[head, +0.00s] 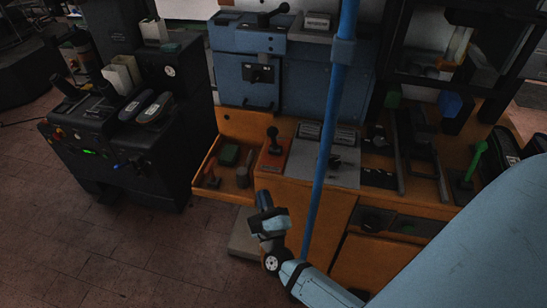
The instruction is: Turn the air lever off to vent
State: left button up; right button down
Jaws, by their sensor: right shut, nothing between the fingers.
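Several levers show and I cannot tell for certain which is the air lever. A black-knobbed lever (272,138) stands upright on an orange base on the wooden bench. A green-handled lever (475,158) stands tilted at right. My right gripper (266,200) is low in the middle, in front of the bench, shut and empty. It appears apart from all these levers. My left gripper is not in view.
A blue pole (328,130) rises just right of my right gripper. A blue cabinet (300,75) with black handles stands at the back. An open wooden drawer or tray (209,170) juts out at the bench's left. Brick floor (130,245) is clear at lower left.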

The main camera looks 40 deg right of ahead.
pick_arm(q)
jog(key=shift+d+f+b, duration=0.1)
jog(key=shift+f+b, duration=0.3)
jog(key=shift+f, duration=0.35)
pick_arm(e)
jog(key=d+m+g+h, duration=0.1)
jog(key=m+h, duration=0.1)
jog(key=m, duration=0.1)
jog(key=d+f+m+g+h, duration=0.1)
jog(key=m+h, duration=0.1)
jog(key=m, duration=0.1)
jog(key=d+m+g+h, duration=0.1)
jog(key=m, duration=0.2)
jog(key=shift+w+f+h, duration=0.25)
jog(key=shift+w+h, duration=0.05)
jog(key=shift+h, duration=0.1)
jog(key=shift+w+d+r, duration=0.1)
jog(key=shift+d, duration=0.05)
jog(key=p, duration=0.4)
send_near(274, 140)
jog(key=x, duration=0.6)
jog(key=shift+w+d+r, duration=0.15)
jog(key=shift+w, duration=0.1)
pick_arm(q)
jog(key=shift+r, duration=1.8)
pick_arm(e)
jog(key=shift+w+d+r, duration=0.1)
jog(key=shift+w+d, duration=0.2)
jog(key=shift+w, duration=0.1)
